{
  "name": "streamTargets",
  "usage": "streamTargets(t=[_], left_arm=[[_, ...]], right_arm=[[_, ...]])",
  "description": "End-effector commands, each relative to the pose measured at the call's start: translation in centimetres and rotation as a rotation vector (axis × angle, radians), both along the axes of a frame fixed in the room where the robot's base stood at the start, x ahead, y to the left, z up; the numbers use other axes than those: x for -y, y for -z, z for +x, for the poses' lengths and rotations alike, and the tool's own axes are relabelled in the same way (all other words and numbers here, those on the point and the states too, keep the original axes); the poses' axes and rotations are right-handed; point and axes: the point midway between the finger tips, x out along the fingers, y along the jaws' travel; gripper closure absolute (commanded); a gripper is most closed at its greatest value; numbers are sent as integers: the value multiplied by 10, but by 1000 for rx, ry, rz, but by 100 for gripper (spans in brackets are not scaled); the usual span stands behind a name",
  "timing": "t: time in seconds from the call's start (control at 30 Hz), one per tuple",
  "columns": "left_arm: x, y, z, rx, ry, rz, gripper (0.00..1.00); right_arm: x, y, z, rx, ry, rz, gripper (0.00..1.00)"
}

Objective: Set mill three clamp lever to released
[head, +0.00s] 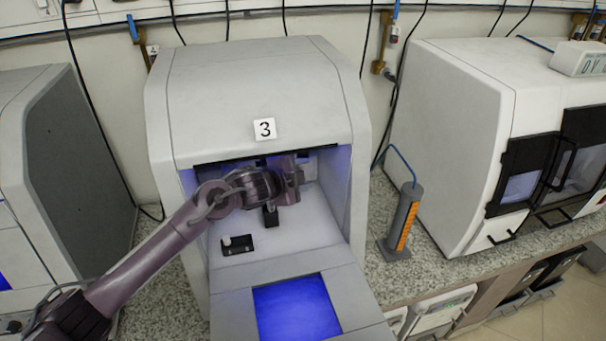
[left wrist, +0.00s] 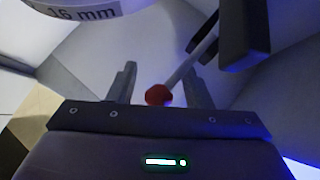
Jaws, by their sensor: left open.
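Mill three (head: 250,95) is a white cabinet with a "3" label and an open front, in the middle of the head view. My left arm reaches into its lit chamber, and my left gripper (head: 291,180) is inside near the back. In the left wrist view my left gripper (left wrist: 160,72) is open. The clamp lever's red knob (left wrist: 159,95) shows between the two fingers, with a gap on each side. Its pale rod (left wrist: 190,55) slants up right to a dark block (left wrist: 243,35). The lever is hidden behind my arm in the head view. My right gripper is not seen.
A white cylinder marked "16 mm" (left wrist: 75,12) is close at upper left. Other machines stand left (head: 60,150) and right (head: 460,130). An orange-striped grey post (head: 405,222) stands between.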

Motion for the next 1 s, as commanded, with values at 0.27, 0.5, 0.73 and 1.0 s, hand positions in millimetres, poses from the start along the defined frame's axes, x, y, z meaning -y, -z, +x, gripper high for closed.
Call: streamTargets(t=[0.27, 0.5, 0.73, 1.0], left_arm=[[-9, -4, -12, 0, 1, -2, 55], [-35, -6, -51, -1, -1, 4, 55], [-63, -7, -93, -1, -1, 4, 55], [-80, -10, -120, -2, -1, 0, 55]], right_arm=[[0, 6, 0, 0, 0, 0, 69], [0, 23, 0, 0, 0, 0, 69], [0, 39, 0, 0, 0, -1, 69], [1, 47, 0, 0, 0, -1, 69]])
